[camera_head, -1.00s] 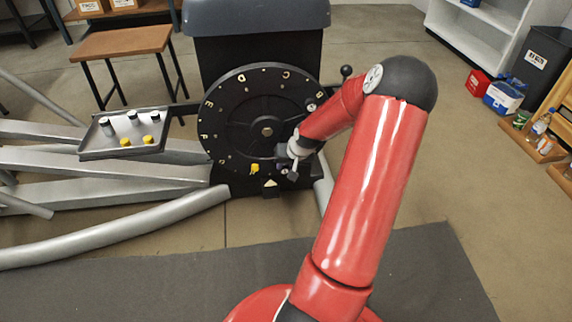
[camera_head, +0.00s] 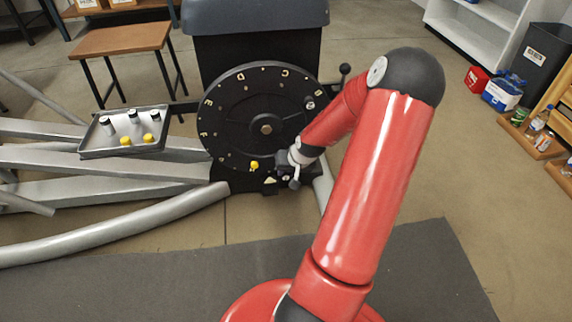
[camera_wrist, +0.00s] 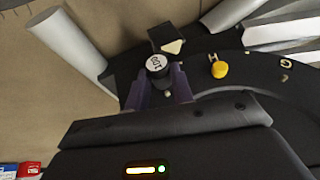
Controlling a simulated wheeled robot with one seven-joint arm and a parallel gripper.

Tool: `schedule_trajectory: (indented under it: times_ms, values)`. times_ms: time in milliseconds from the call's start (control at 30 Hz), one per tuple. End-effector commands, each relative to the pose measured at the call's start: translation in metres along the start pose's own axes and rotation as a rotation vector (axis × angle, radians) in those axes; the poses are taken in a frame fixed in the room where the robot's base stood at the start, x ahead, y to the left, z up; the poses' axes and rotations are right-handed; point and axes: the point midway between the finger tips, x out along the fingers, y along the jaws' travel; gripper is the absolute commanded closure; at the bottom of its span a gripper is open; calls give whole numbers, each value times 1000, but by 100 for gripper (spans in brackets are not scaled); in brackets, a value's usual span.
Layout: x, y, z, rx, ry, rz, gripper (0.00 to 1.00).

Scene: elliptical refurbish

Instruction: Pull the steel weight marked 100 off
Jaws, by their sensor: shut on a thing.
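The steel weight marked 100 (camera_wrist: 159,64) sits between the fingers of my gripper (camera_wrist: 160,86) in the wrist view, its round printed face towards the camera. My gripper is shut on it. It is at the lower right edge of the black lettered disc (camera_head: 232,125). In the head view my gripper (camera_head: 283,163) and wrist hide most of the weight. I cannot tell whether it still touches the disc. A yellow weight (camera_wrist: 219,69) sits on the disc by the letter H, apart from my gripper; it also shows in the head view (camera_head: 254,165).
Another steel weight (camera_head: 310,104) is on the disc's upper right. A black ball-ended handle (camera_head: 345,70) stands right of the disc. Grey tubes (camera_head: 110,233) lie at the lower left.

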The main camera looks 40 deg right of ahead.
Motion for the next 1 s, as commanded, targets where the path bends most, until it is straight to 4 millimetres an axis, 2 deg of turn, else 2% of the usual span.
schedule_trajectory:
  times_ms: [1000]
  values:
    - [-32,0,76,1,-2,0,100]
